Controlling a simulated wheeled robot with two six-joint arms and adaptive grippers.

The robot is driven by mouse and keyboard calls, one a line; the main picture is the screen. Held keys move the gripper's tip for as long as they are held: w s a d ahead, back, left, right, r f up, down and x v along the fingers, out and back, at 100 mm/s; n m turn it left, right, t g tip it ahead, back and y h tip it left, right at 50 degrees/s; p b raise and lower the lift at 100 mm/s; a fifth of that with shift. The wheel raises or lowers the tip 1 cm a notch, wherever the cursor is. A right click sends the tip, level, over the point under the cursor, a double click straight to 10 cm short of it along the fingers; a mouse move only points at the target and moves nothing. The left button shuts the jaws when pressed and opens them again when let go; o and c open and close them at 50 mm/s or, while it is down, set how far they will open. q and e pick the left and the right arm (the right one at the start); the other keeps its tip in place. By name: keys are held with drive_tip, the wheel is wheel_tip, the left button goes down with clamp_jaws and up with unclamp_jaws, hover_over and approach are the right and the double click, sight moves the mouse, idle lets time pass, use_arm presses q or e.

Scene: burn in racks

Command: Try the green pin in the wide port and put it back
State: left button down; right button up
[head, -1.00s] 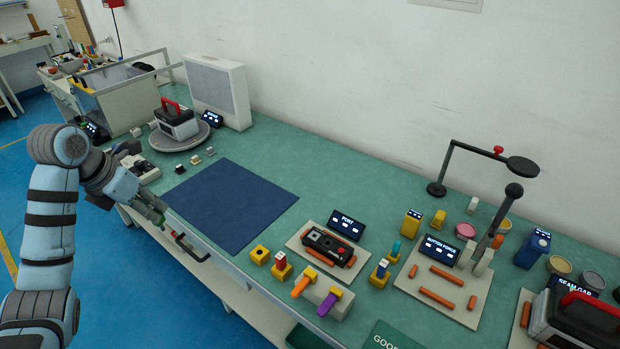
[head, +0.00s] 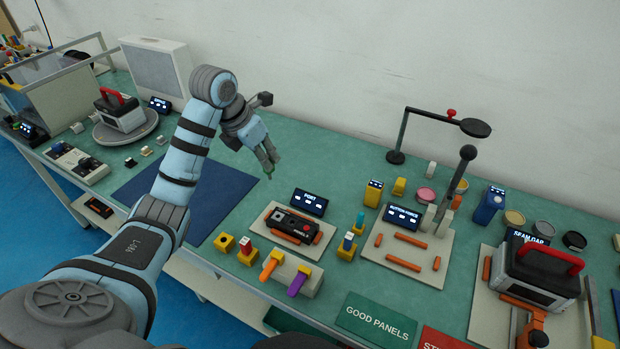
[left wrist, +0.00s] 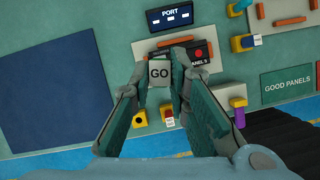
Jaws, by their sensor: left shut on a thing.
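My left gripper (head: 266,161) is shut on a small grey block marked GO (left wrist: 159,73), held between its fingertips. In the head view a bit of green shows just below the fingertips, which looks like the green pin's tip (head: 270,176). The gripper is above the bench, near the right edge of the blue mat. The black panel (head: 295,226) lies on a pale board below the PORT display (head: 310,202). In the left wrist view the held block and fingers hide part of the panel (left wrist: 200,54). An empty yellow holder (head: 223,243) stands beside one with a red pin (head: 246,246).
A grey block (head: 305,284) with orange and purple handles stands at the bench's front. A blue-topped pin (head: 347,242) sits in another yellow holder. The lamp (head: 444,130) and button-force board (head: 412,265) are to the right. The blue mat (head: 215,205) is clear.

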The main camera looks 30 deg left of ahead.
sight(269, 176)
use_arm(q)
drive_tip(key=shift+n, duration=0.6)
drive_tip(key=x, duration=0.5)
drive_tip(key=shift+s+a+f+b, duration=0.1)
drive_tip(key=shift+f+b, duration=0.2)
drive_tip(key=shift+f, duration=0.2)
use_arm(e)
drive_tip(key=w+a+f, duration=0.2)
drive_tip(key=w, duration=0.3)
use_arm(q)
wheel_tip(269, 176, down, 3)
drive_tip(key=shift+s+f+n+y+b, duration=0.15)
drive_tip(key=shift+f+n+y+b, duration=0.1)
drive_tip(key=shift+n+y+b, duration=0.35)
wheel_tip(269, 176, down, 6)
drive_tip(key=b, duration=0.4)
drive_tip(key=shift+s+r, duration=0.2)
use_arm(e)
drive_tip(key=f, duration=0.1)
drive_tip(key=s+d+f, duration=0.1)
drive_tip(key=f, duration=0.1)
drive_tip(key=s+f, duration=0.1)
drive_tip(key=shift+s+d+f, duration=0.1)
drive_tip(key=shift+d+f, duration=0.15)
drive_tip(key=shift+f, duration=0.1)
drive_tip(key=shift+s+a+r, duration=0.1)
drive_tip(key=shift+r, duration=0.15)
